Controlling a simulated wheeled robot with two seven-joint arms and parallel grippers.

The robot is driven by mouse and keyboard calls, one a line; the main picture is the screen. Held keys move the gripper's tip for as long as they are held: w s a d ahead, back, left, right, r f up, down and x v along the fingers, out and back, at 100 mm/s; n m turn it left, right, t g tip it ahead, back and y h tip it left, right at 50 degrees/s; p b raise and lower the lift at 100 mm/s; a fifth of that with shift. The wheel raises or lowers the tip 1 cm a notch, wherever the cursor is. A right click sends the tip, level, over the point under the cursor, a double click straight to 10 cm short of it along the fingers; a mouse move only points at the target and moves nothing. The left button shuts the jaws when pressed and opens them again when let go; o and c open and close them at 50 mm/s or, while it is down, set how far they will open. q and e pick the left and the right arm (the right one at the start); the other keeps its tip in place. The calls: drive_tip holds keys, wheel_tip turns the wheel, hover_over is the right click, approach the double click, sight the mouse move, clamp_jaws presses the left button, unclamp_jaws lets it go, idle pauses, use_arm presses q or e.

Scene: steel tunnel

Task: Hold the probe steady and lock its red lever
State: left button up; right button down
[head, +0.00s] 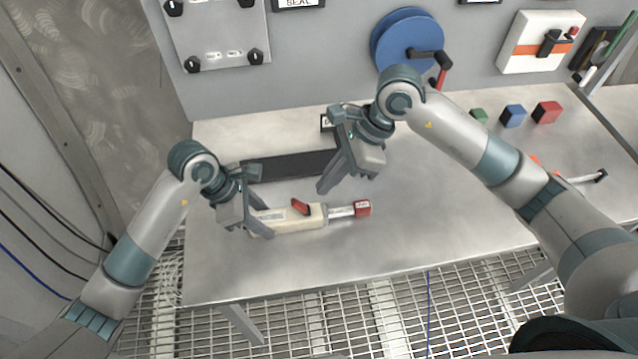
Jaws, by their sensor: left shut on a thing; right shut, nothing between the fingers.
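The probe (287,220) is a cream-coloured body with a metal shaft and a red tip (362,208) at its right end. It lies roughly level near the middle left of the steel table. Its red lever (300,207) is on top of the body, slanting down to the right. My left gripper (257,222) is shut on the left end of the probe, and its fingers hide part of that end. My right gripper (325,186) is shut and empty, above the table just behind the probe's shaft and lever, apart from both.
A dark flat strip (290,166) lies behind the probe on the table (420,240). A blue reel (405,40) with a red-handled crank is on the back wall. Green, blue (513,115) and red blocks stand at the back right. The table's front right is clear.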

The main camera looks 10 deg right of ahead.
wheel_tip(320, 180, up, 10)
drive_tip(key=a, duration=0.2)
drive_tip(key=shift+a+r, duration=0.15)
drive_tip(key=shift+a, duration=0.1)
use_arm(q)
drive_tip(key=o, duration=1.2)
drive_tip(key=shift+o, duration=0.2)
drive_tip(key=shift+r, duration=0.15)
drive_tip(key=v, duration=1.1)
drive_tip(key=shift+a+r, duration=0.25)
drive_tip(key=shift+r, duration=0.05)
